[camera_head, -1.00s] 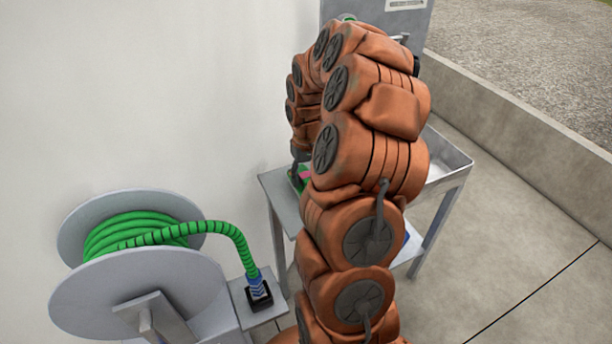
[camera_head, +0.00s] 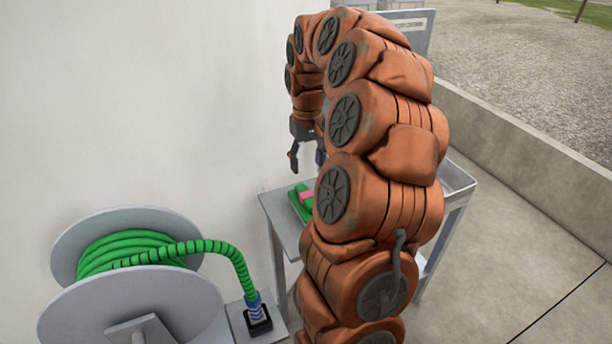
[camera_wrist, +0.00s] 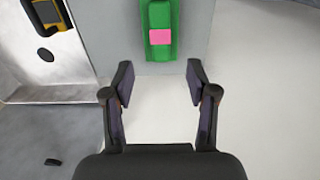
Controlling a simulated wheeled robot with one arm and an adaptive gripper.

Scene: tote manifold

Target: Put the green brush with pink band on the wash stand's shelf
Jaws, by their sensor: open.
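The green brush with a pink band (camera_head: 302,200) lies on the grey top of the wash stand (camera_head: 275,207), at its left end near the wall. My arm hides part of the stand in the head view. In the wrist view the brush (camera_wrist: 160,30) lies at the top centre on the grey surface, ahead of my fingers. My gripper (camera_head: 307,160) is open and empty, pointing down above the stand, apart from the brush. Its two fingers also show spread in the wrist view (camera_wrist: 160,85). I cannot make out the shelf clearly behind my arm.
A hose reel (camera_head: 130,290) with green hose stands at the lower left, its nozzle end on a small grey ledge. A yellow and black device (camera_wrist: 48,14) lies in the metal basin area. A white wall is at left, a low concrete wall (camera_head: 530,150) at right.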

